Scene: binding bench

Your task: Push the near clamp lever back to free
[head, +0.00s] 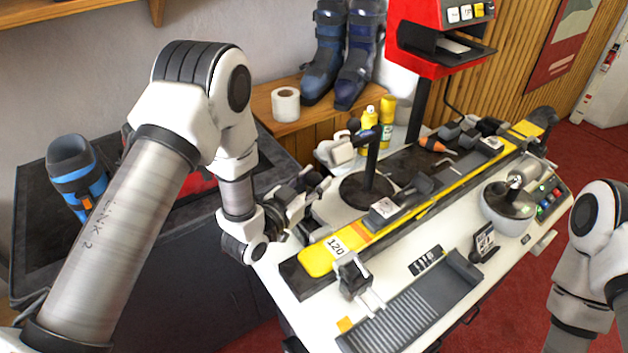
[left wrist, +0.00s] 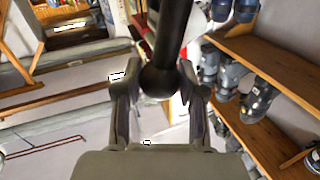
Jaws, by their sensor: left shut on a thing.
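My left gripper (head: 318,196) is low over the left edge of the white bench (head: 292,322), beside the yellow ski (head: 320,260). In the left wrist view its two fingers (left wrist: 160,92) are shut on a dark rod with a round ball end (left wrist: 160,80), which looks like a lever knob. In the head view the gripper hides what it holds, so I cannot tell how this lever joins the clamp. A grey clamp block (head: 352,276) sits at the near end of the ski. My right arm shows at the right edge; its gripper is out of view.
A black post on a round base (head: 352,190) stands close to the right of my left gripper. A ridged grey tray (head: 400,318), a silver dome (head: 508,200) and a red machine (head: 420,50) are on or behind the bench. Boots (head: 330,55) stand on a shelf.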

